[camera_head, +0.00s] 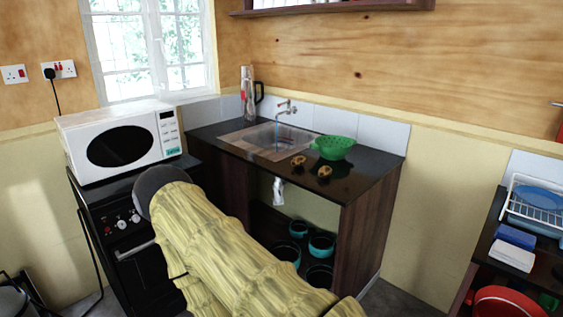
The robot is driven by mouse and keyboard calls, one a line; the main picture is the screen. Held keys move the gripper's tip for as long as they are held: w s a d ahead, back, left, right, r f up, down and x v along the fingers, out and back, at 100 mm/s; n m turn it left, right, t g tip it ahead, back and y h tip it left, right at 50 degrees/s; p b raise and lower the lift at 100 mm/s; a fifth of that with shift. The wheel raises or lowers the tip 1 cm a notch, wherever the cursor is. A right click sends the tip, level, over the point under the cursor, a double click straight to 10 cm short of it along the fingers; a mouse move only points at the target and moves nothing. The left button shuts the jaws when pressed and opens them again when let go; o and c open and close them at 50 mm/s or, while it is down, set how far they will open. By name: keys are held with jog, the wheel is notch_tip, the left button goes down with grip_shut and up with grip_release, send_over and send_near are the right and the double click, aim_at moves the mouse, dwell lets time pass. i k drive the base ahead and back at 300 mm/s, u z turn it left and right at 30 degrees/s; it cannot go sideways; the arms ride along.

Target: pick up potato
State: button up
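Two small brown lumps lie on the dark counter in front of the green colander; one looks like a potato (324,171) and the other (298,160) lies just to its left, apart from it. They are too small to tell for sure what they are. My arm, in a yellowish ribbed cover, rises from the bottom of the view toward the oven, with a dark round joint at its upper end. My gripper is not in view.
The counter (376,164) holds a sink (268,136) with a tap, a green colander (333,147) and a tall bottle (247,95). A white microwave (122,140) stands left on the stove. Pots (321,244) sit beneath the counter. A dish rack (536,205) is at right.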

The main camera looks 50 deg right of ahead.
aim_at(298, 161)
jog(key=u, duration=0.15)
jog(key=i, duration=1.55)
jog(key=z, duration=0.6)
jog(key=i, duration=1.05)
jog(key=z, duration=1.5)
jog(key=i, duration=0.55)
jog(key=z, duration=0.55)
